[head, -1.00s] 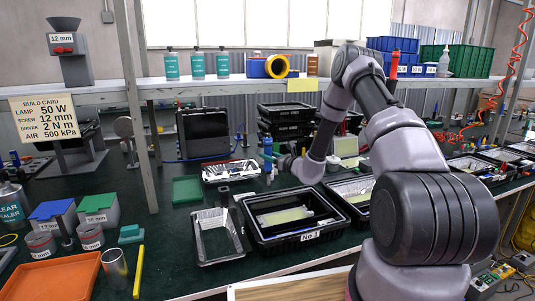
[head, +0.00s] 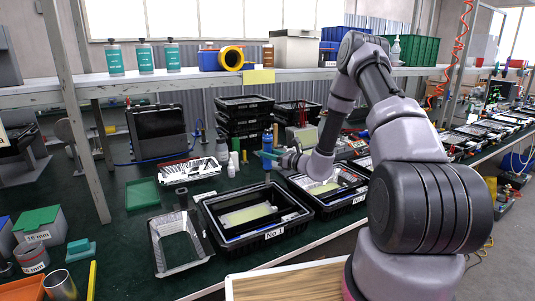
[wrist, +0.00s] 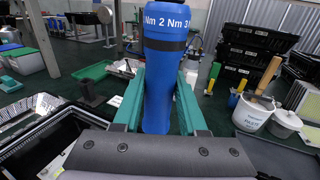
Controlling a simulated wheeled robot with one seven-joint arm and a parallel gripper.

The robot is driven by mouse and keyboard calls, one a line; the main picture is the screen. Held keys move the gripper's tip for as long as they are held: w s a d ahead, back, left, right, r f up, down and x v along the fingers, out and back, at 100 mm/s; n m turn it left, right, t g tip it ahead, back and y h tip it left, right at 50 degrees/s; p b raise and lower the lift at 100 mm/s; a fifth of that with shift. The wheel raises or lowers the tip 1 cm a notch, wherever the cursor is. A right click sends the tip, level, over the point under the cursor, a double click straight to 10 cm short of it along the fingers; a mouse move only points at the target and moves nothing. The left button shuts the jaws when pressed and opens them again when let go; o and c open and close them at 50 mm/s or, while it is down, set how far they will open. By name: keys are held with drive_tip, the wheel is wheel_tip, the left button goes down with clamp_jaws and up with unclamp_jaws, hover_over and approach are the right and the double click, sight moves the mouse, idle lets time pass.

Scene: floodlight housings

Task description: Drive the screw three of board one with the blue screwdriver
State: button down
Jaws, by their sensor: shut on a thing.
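My gripper (wrist: 159,100) is shut on the blue screwdriver (wrist: 165,65), its teal fingers on either side of the handle. The handle shows white lettering with "Nm 2". In the head view the blue screwdriver (head: 267,142) stands upright above the back right part of the black tray marked No 1 (head: 285,232). Inside that tray lies a pale board (head: 245,216) in a housing. The screws are too small to make out, and the screwdriver's tip is hard to see.
A silver reflector housing (head: 172,262) stands left of the No 1 tray, and another black tray (head: 335,210) stands to its right. Stacked black crates (head: 243,125) are behind. A white shelf (head: 200,82) runs above the bench. A white pot with brushes (wrist: 252,113) shows in the wrist view.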

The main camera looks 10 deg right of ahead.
sight(267, 172)
drive_tip(key=shift+a+f, duration=0.1)
drive_tip(key=shift+f, duration=4.8)
idle(0.9)
drive_tip(key=shift+r, duration=0.2)
drive_tip(key=shift+r, duration=4.7)
